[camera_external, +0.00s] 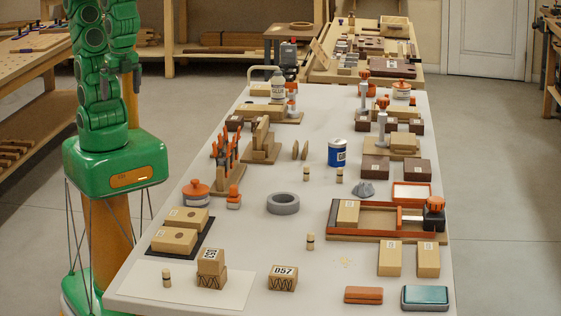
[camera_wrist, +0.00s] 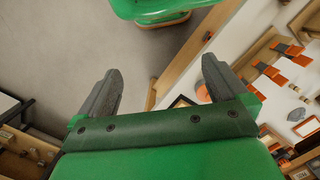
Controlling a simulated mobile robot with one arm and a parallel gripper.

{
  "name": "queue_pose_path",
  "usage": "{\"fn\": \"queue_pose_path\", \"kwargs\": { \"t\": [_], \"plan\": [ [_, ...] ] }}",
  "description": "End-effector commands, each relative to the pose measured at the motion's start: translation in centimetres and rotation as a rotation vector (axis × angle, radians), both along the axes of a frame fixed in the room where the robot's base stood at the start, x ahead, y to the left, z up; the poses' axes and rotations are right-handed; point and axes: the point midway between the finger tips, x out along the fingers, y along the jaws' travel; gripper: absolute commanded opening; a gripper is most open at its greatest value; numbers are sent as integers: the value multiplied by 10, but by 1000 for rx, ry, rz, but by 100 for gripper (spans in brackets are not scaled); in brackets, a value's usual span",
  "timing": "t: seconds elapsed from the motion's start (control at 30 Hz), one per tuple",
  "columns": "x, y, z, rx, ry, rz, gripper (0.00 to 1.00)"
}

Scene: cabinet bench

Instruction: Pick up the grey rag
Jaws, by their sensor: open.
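The grey rag (camera_external: 364,189) is a small crumpled heap on the white bench top, right of the middle in the external view. It lies just left of a red-framed white tray (camera_external: 411,193). My gripper (camera_external: 131,82) is raised beside the bench's left side, far from the rag. In the wrist view my gripper (camera_wrist: 161,66) has its two dark fingers spread wide with nothing between them. A small grey shape at the right of the wrist view is too unclear to name as the rag.
A blue can (camera_external: 337,153) stands behind and left of the rag, and brown blocks (camera_external: 375,167) stand behind it. A wooden vise-like fixture (camera_external: 375,219) lies in front. A grey ring (camera_external: 283,204) lies to the left. Some bare bench top shows left of the rag.

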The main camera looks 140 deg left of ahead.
Motion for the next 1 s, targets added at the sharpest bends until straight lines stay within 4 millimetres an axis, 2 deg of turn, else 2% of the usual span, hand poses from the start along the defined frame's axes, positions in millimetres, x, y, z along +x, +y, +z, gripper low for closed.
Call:
{"fn": "queue_pose_path", "kwargs": {
  "t": [0.17,0.23,0.63,0.77,1.0],
  "plan": [
    [-6,-1,-2,2,-1,7,100],
    [-6,-1,-2,2,-1,7,94],
    [-1,-2,-1,-3,3,22,94],
    [16,-5,4,-23,10,74,94],
    [67,-10,17,-82,30,234,94]
  ]
}}
